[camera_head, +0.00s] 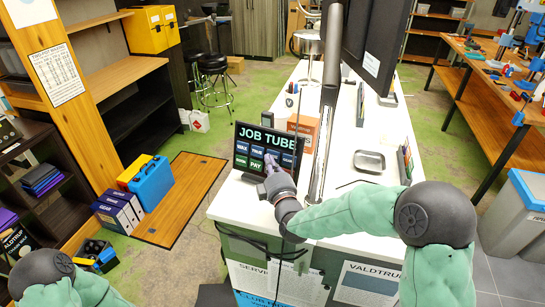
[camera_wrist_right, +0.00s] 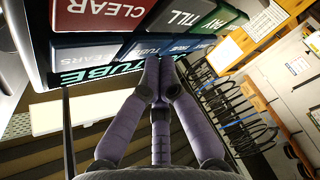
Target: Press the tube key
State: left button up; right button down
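The dark key panel (camera_head: 242,160) stands near the left edge of the white counter, with the heading "JOB TUBE" in green. Its keys include blue ones reading WAX and TRUE and a green PAY key (camera_head: 256,162). In the right wrist view the panel is upside down, with a red CLEAR key (camera_wrist_right: 110,8), a TILL key (camera_wrist_right: 187,18) and a blue row below. My right gripper (camera_head: 271,160) is in front of the panel, its fingers together and empty. Its fingertips (camera_wrist_right: 157,68) overlap the tube key (camera_wrist_right: 148,47) area; I cannot tell whether they touch. My left gripper is out of view.
The white counter (camera_head: 335,205) holds a metal tray (camera_head: 370,161), a cardboard box (camera_head: 303,130) and a large monitor behind. A blue case (camera_head: 152,184) and binders stand on the floor at left. My right forearm crosses the counter's front edge.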

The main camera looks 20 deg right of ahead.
jog(key=shift+s+a+r, duration=0.15)
jog(key=shift+s+a, duration=0.05)
jog(key=shift+s, duration=0.1)
jog(key=s+a, duration=0.1)
jog(key=s+a+r, duration=0.1)
jog(key=s+a, duration=0.1)
jog(key=shift+s+a+r+p, duration=0.15)
jog(key=shift+s+p, duration=0.1)
jog(key=shift+p, duration=0.05)
dwell(0.4)
dwell(0.7)
